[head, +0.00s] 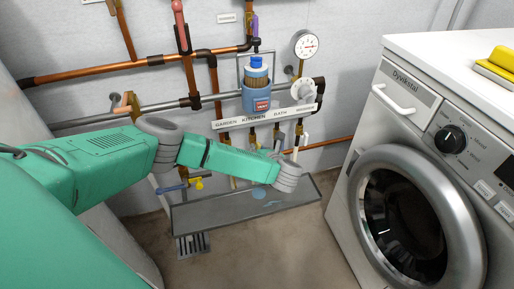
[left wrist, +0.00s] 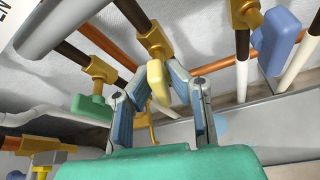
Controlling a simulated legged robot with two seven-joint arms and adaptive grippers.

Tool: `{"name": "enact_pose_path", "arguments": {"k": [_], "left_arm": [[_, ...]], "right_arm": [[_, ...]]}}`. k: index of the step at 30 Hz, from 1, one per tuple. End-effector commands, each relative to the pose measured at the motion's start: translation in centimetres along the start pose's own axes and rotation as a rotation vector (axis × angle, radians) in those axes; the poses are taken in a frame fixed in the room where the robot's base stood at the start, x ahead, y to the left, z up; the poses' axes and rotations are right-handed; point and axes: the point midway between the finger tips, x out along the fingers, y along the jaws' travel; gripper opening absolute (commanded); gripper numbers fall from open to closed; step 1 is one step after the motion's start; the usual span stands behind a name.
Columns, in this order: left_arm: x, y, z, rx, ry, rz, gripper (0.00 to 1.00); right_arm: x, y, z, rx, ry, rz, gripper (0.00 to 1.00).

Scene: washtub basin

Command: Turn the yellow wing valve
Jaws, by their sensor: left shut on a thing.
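The yellow wing valve (left wrist: 157,84) shows in the left wrist view as a pale yellow wing handle below a brass fitting on a copper pipe. My left gripper (left wrist: 158,76) is shut on it, with one blue-grey finger on each side of the wing. In the head view my green left arm reaches across to the pipes under the labelled manifold. There its fingers and the held wing are hidden behind the arm. My right gripper is not in view.
A green handle (left wrist: 91,108) hangs left of the wing, and a blue handle (left wrist: 283,40) is at right. The manifold (head: 268,118), gauge (head: 305,44) and blue-capped canister (head: 256,90) are on the wall. A grey basin (head: 240,211) lies below; a washing machine (head: 408,125) stands right.

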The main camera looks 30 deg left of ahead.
Motion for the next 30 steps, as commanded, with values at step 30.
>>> {"name": "enact_pose_path", "arguments": {"k": [30], "left_arm": [[-0.3,-1.0,-0.8,0.89,-0.001,0.354,0.0]], "right_arm": [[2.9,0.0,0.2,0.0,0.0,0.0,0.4]]}}
